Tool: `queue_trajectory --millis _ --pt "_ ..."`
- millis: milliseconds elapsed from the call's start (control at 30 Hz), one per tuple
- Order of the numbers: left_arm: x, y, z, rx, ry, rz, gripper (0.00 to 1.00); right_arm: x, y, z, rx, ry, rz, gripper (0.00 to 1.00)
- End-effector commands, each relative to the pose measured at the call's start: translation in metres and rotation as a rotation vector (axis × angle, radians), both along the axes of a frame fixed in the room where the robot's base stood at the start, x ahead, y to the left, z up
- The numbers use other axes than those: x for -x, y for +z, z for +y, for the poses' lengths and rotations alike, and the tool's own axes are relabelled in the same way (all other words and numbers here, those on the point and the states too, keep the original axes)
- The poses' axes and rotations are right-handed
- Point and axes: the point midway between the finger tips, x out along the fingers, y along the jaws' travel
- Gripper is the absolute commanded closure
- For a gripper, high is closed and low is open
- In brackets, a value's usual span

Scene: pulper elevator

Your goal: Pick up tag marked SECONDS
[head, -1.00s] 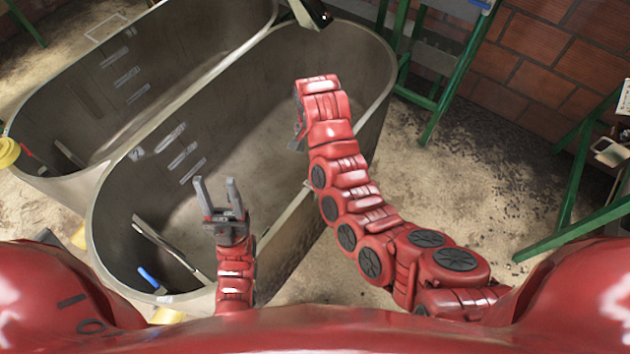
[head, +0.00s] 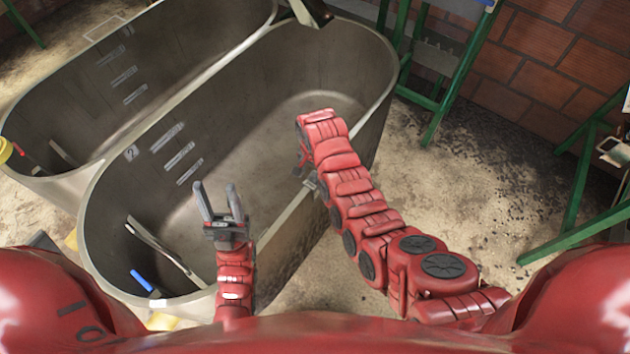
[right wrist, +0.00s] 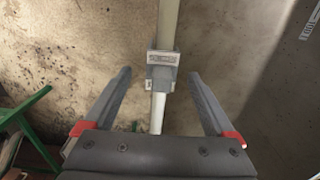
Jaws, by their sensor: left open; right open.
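In the right wrist view a small grey tag (right wrist: 177,58) with a pale label sits on the tank's rim. Its lettering is too small to read, so I cannot tell whether it says SECONDS. My right gripper (right wrist: 160,74) is open and empty, with one finger on each side of the rim, the tag showing between and just beyond the fingertips. In the head view my right arm mostly hides that gripper. My left gripper (head: 217,190) is open and empty, over the near tank's interior.
The near grey tank (head: 88,240) has a long rim beneath my right arm. A blue-handled tool (head: 143,281) and a long pale bar lie inside it. A second tank (head: 60,185) stands behind. Green frames (head: 575,190) stand at the right, beyond bare floor.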

Motion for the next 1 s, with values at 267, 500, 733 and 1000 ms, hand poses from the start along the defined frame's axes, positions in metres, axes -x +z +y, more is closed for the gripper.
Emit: queue_trajectory --millis 267,500,733,1000 --pt "0.000 0.011 0.000 0.000 0.000 0.000 0.50 -0.003 -0.021 0.000 0.002 0.002 0.004 0.10" --pt "0.000 0.013 0.000 0.000 0.000 0.000 0.50 -0.004 -0.034 0.001 -0.001 0.001 -0.002 0.10" --pt "0.000 0.013 0.000 0.000 0.000 0.000 0.50 -0.003 -0.038 0.001 -0.002 0.000 -0.001 0.10" --pt "0.000 0.013 0.000 0.000 0.000 0.000 0.50 -0.004 -0.037 0.000 -0.002 0.000 -0.001 0.39"
